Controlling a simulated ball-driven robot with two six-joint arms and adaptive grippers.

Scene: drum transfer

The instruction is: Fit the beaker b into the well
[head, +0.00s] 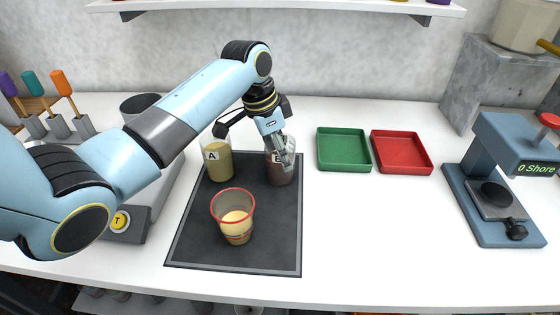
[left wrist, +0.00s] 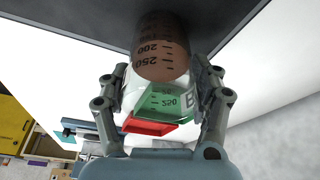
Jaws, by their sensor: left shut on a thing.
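Beaker b (head: 281,176) is a clear beaker with a letter B and brown contents, at the back right of the dark mat. My left gripper (head: 284,154) is shut on it from above and behind, covering part of its rim. In the left wrist view beaker b (left wrist: 160,60) lies between the two fingers of the left gripper (left wrist: 160,90), its scale marks showing. I cannot tell whether its base touches the mat. A grey round open-topped vessel (head: 139,103) shows partly behind my left arm; I cannot tell whether it is the well. My right gripper is not in view.
Beaker A (head: 217,165) with yellowish contents stands close left of beaker b. A red-rimmed cup (head: 233,215) stands in front on the dark mat (head: 200,250). Green (head: 343,149) and red (head: 401,152) trays and a blue hardness tester (head: 500,195) stand right. The front right table is clear.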

